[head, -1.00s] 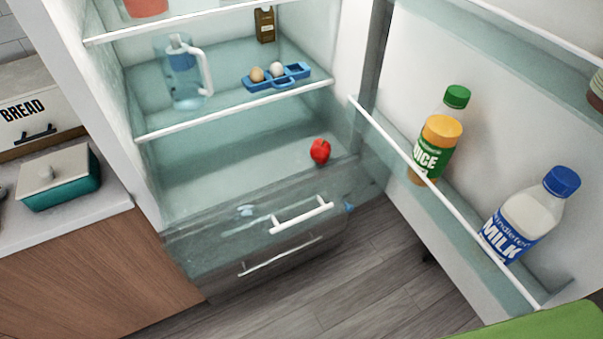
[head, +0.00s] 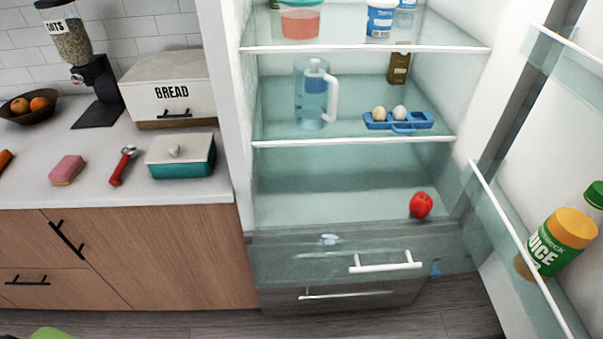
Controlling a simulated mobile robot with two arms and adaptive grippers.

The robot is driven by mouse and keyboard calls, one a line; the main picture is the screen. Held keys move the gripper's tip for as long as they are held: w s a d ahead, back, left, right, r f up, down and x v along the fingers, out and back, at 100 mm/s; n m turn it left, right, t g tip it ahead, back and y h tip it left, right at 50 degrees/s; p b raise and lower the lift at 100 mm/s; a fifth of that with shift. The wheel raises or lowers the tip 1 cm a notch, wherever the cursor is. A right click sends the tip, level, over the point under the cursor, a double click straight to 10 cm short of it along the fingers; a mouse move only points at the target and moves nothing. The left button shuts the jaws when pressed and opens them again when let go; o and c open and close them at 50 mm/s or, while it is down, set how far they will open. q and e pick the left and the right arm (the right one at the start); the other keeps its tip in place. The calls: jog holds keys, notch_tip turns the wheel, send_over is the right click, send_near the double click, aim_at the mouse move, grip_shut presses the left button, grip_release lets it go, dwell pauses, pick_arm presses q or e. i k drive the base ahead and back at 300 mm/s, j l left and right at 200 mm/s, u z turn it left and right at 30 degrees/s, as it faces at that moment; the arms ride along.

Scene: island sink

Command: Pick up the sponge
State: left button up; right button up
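The sponge (head: 67,170) lies on the light countertop at the left of the head view. It is pink on top with a yellowish lower part. It lies flat near the counter's front edge, to the left of a red-handled utensil (head: 123,166). Neither of my grippers shows in the head view, so their state is not visible.
The fridge stands open, with a red pepper or apple (head: 420,205) on its lower shelf. Its open door with a juice bottle (head: 562,240) fills the right side. A teal butter dish (head: 181,155), bread box (head: 165,85) and fruit bowl (head: 28,106) share the counter.

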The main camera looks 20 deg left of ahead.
aim_at(64, 172)
jog(key=u, duration=1.9)
jog(key=z, duration=1.25)
jog(key=u, duration=1.25)
jog(key=i+j+z, duration=0.1)
jog(key=i+j, duration=0.15)
jog(key=i+j+z, duration=0.15)
jog(key=j, duration=0.25)
jog(key=i+j+z, duration=0.1)
jog(key=i+j, duration=0.2)
jog(key=i+j+z, duration=0.15)
jog(key=j, duration=0.3)
jog(key=i, duration=0.05)
